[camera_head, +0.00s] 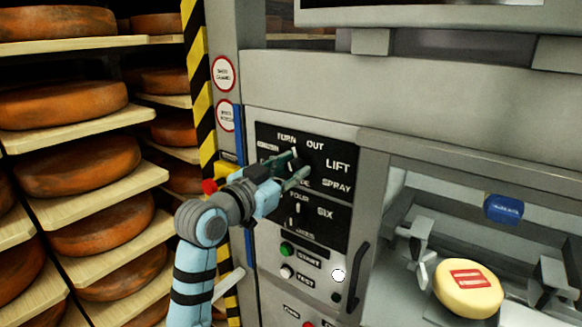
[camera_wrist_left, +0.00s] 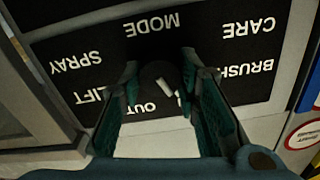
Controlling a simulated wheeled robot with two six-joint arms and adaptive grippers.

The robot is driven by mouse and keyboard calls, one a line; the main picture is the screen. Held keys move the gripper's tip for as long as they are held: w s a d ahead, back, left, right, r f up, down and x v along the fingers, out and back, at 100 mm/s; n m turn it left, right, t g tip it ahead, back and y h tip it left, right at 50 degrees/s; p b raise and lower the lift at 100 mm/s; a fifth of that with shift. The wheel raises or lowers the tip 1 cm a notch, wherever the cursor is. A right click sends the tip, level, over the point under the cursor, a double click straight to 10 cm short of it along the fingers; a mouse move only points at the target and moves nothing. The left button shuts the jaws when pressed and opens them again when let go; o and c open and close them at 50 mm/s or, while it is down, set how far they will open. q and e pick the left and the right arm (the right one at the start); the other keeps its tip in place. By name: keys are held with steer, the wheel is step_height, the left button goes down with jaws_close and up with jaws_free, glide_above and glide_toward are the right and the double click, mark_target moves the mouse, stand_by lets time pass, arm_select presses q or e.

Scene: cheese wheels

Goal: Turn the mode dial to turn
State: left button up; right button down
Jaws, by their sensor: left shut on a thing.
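The mode dial (camera_wrist_left: 160,74) is a dark round knob with a white pointer mark on the black control panel (camera_head: 325,215). My left gripper (camera_head: 297,168) reaches the panel from the left. In the left wrist view the gripper (camera_wrist_left: 160,80) has its green fingers on both sides of the dial, shut on it. The wrist view is upside down and shows the labels MODE, CARE, BRUSH, OUT, LIFT and SPRAY. The TURN label (camera_head: 286,138) shows in the head view. The pointer lies roughly toward OUT and TURN; I cannot tell which. My right gripper is not in view.
Below the panel are a green START button (camera_head: 286,249), a pale TEST button (camera_head: 287,271) and a black handle (camera_head: 357,276). A red knob (camera_head: 209,186) is near my wrist. Cheese shelves (camera_head: 85,178) stand left. A cheese wheel (camera_head: 468,289) sits in the bay at right.

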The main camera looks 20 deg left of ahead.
arm_select(q)
steer(key=o, duration=1.1)
steer(key=shift+o, duration=0.2)
steer(key=v, duration=1.2)
steer(key=shift+f, duration=0.1)
